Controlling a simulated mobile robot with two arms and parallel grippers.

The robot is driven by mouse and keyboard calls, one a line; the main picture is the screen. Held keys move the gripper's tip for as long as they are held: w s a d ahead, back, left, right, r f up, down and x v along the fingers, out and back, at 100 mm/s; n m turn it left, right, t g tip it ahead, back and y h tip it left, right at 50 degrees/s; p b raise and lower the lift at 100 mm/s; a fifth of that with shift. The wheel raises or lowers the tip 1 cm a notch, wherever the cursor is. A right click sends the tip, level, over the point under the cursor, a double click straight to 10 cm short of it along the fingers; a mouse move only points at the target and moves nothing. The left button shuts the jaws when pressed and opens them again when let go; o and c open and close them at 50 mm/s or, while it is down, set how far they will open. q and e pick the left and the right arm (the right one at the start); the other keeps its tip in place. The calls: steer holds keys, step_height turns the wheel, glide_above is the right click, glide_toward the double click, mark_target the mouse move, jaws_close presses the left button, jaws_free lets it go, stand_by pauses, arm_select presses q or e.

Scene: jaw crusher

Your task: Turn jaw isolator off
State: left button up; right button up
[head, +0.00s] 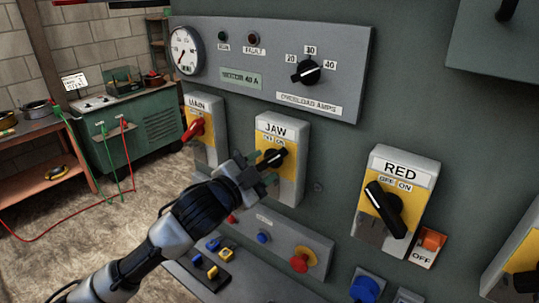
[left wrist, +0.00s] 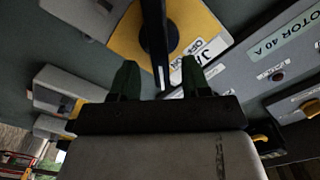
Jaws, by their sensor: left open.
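The jaw isolator (head: 289,185) is a grey box with a yellow plate, labelled JAW with OFF and ON marks. Its black rotary handle (head: 270,160) points up and right, toward the ON side. My left gripper (head: 262,168) is at the front of this box, close to the handle, and partly hides it. In the left wrist view the two green fingers of the left gripper (left wrist: 160,77) are apart, with the white-marked end of the black handle (left wrist: 155,35) between them. I cannot tell whether they touch it. My right gripper is not in view.
The MAIN isolator (head: 205,148) with a red handle is left of JAW, and the RED isolator (head: 403,170) is right. Above is a meter panel (head: 345,50) with an overload dial. Below, a sloped button panel (head: 290,240) juts out. A green bench unit (head: 140,125) stands behind left.

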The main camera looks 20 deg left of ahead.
mark_target(268, 163)
arm_select(q)
steer(key=shift+p+x, duration=0.35)
steer(key=shift+x, duration=1.35)
jaws_close()
